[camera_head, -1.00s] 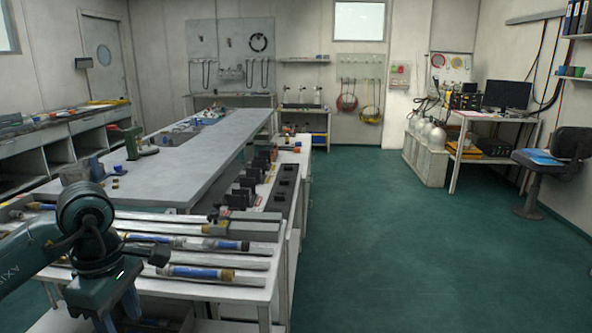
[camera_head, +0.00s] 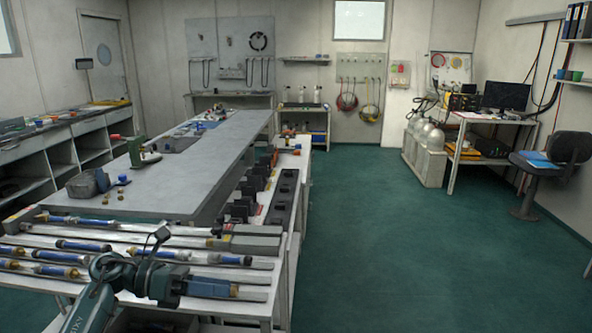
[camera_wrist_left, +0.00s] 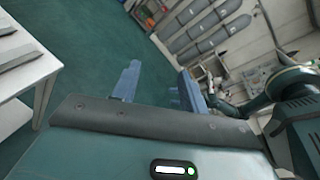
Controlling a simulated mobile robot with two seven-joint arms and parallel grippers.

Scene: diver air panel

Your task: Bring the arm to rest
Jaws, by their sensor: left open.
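My left arm comes in at the bottom left of the head view. My right gripper is not in view.
The near rack (camera_head: 255,277) holds several blue-banded rods close to my left arm. A long grey bench (camera_head: 185,185) runs behind it. Open green floor (camera_head: 400,260) lies to the right. Gas cylinders (camera_wrist_left: 199,30) show in the wrist view.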

